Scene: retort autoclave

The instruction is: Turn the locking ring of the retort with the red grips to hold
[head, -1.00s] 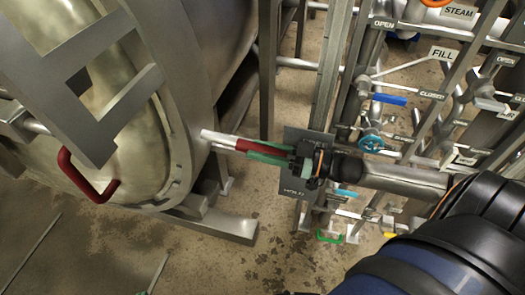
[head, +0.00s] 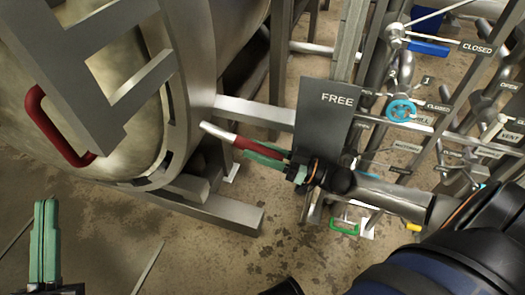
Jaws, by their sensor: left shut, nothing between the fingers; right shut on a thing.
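The retort's locking ring (head: 203,75) is a grey metal band around the vessel at the left. A bar with a silver end (head: 216,132) and a red grip (head: 246,145) sticks out to its right. My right gripper (head: 264,153) is shut on the red grip. A grey plate (head: 325,125) behind it reads FREE near its top; its lower part is hidden by my gripper and wrist. A second, U-shaped red grip (head: 48,130) is on the left. My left gripper (head: 46,210) has green fingers pressed together, empty, at the lower left, apart from the retort.
Pipes and valves crowd the right side, with a cyan handwheel (head: 400,109), a blue lever (head: 428,47) and a green handle (head: 343,230). A grey support foot (head: 215,211) stands under the vessel. Bare stained floor (head: 215,262) lies at the front.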

